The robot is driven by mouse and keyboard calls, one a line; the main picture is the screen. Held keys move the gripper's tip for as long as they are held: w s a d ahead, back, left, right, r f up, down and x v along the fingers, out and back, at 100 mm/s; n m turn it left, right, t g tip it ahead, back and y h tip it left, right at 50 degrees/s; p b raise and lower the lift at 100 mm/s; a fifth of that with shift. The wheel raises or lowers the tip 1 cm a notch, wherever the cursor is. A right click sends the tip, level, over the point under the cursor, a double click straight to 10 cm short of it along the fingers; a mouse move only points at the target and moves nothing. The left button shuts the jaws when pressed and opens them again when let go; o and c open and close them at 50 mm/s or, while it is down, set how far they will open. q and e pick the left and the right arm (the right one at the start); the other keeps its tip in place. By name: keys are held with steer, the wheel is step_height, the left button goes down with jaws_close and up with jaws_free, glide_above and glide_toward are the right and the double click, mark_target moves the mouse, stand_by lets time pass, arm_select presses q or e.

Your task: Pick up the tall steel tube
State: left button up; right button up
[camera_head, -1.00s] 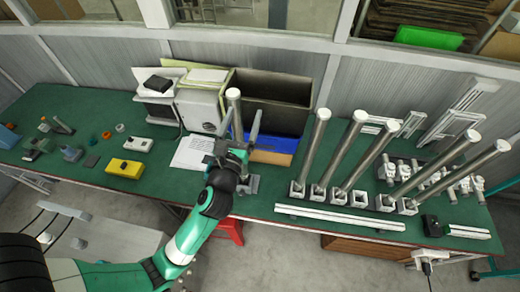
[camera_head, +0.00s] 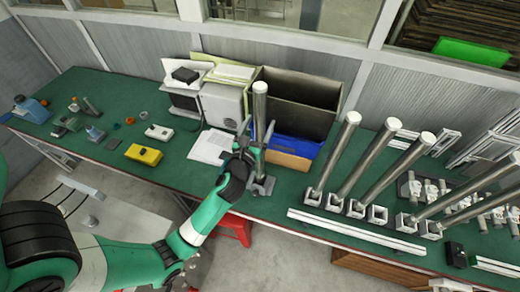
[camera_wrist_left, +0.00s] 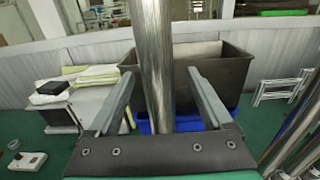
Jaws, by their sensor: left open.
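A tall steel tube (camera_head: 260,115) with a white cap stands upright on the green bench, left of the other tubes. It also shows in the left wrist view (camera_wrist_left: 155,70), rising between the two spread fingers. My left gripper (camera_head: 257,134) is open around the tube, with a finger on each side and visible gaps in the wrist view. The tube's lower part is partly hidden by the gripper. Several more steel tubes (camera_head: 337,150) lean in square sockets to the right. My right gripper is not in view.
A dark open bin (camera_head: 297,97) and a blue tray (camera_head: 295,147) stand behind the tube. A white box (camera_head: 222,105) and papers (camera_head: 211,146) are to its left. A white rail (camera_head: 355,232) lies along the front edge. A yellow box (camera_head: 144,154) sits further left.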

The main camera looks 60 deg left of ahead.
arm_select(q)
steer(key=x, duration=0.2)
steer(key=f+x, duration=0.1)
steer(key=x, duration=0.2)
steer(key=shift+s+b, duration=0.15)
steer(key=shift+b, duration=0.25)
jaws_close()
steer(key=shift+r, duration=0.15)
stand_by(0.7)
